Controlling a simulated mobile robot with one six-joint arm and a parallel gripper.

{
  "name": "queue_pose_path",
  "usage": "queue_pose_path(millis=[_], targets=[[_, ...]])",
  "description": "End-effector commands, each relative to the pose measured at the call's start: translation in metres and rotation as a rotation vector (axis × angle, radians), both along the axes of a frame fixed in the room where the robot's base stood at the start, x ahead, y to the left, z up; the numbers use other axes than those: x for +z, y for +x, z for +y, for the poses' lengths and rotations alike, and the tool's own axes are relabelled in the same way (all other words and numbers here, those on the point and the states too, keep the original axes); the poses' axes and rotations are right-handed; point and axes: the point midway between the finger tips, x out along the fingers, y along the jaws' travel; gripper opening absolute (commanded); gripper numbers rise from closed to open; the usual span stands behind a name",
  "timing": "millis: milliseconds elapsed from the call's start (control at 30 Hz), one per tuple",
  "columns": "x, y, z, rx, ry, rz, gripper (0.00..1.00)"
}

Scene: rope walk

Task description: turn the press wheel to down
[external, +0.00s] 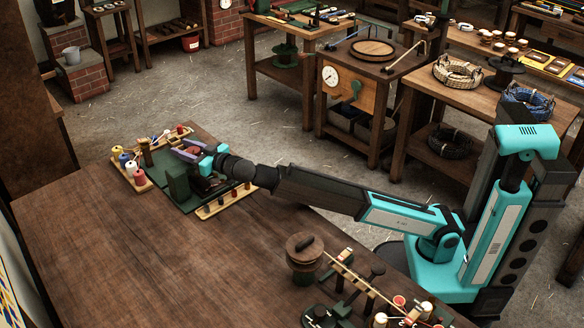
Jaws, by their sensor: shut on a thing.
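A dark green press (178,182) stands on a green base near the far edge of the large wooden bench. My gripper (187,147), teal with purple-grey fingers, is at the top of the press, reaching in from the right. It is shut on what looks like the press wheel, which my fingers and wrist mostly hide. I cannot tell from this distance which way the wheel is turned.
A rack with coloured spools (131,168) stands left of the press, and a light wooden strip with dark pegs (224,203) lies in front of it. A wood-topped green stand (304,255) is at the near right. The bench's left and middle are clear.

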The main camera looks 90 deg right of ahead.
Motion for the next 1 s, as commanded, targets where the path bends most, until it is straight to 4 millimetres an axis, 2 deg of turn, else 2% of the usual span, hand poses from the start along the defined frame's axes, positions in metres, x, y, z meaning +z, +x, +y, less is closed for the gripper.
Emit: queue_pose_path(millis=[400,433,533,1000], targets=[[0.0010,-0.0017,0.0010,-0.002,0.000,-0.001,0.16],[0.0010,-0.0017,0.0010,-0.002,0.000,-0.001,0.40],[0.0010,-0.0015,0.0010,-0.002,0.000,-0.001,0.57],[0.0010,-0.0039,0.0019,-0.002,0.000,-0.001,0.57]])
